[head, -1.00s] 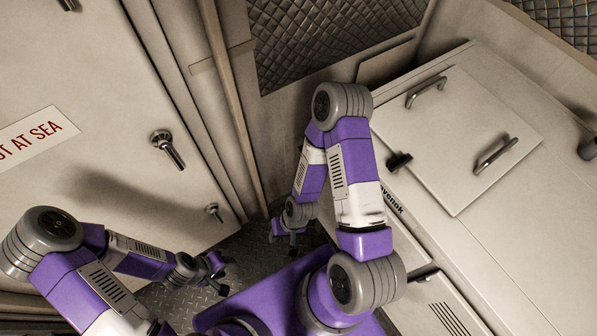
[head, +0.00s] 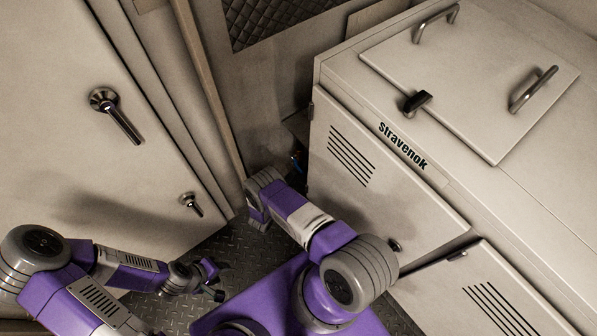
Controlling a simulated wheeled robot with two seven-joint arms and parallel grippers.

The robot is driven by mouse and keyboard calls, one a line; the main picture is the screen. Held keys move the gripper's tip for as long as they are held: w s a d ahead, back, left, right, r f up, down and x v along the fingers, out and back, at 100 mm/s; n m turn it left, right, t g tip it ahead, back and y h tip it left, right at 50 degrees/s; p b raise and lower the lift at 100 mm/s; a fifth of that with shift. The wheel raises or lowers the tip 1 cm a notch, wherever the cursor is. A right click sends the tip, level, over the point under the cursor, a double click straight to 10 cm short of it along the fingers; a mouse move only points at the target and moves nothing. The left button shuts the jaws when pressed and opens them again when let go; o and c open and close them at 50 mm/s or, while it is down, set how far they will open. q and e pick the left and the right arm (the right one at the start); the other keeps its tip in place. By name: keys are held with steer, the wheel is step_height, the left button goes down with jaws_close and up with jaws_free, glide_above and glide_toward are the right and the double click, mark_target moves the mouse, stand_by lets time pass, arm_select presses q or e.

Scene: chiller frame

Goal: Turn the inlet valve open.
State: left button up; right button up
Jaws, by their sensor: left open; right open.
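No inlet valve can be made out for sure. A small dark and blue part (head: 297,162) shows in the gap behind the cabinet's far left corner, too small to identify. My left gripper (head: 216,281) is open and empty, low over the floor at the lower left. My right arm reaches forward beside the cabinet's front face. Its gripper is hidden behind the arm's own links.
The pale Stravenok cabinet (head: 340,200) fills the right side, with a handled lid (head: 470,85) and vented doors. A pale door with a lever handle (head: 118,115) stands at the left. A narrow strip of patterned metal floor (head: 215,250) lies between them.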

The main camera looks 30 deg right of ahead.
mark_target(298, 167)
steer(key=b+x, duration=0.2)
steer(key=x, duration=0.5)
steer(key=shift+c, duration=0.4)
jaws_close()
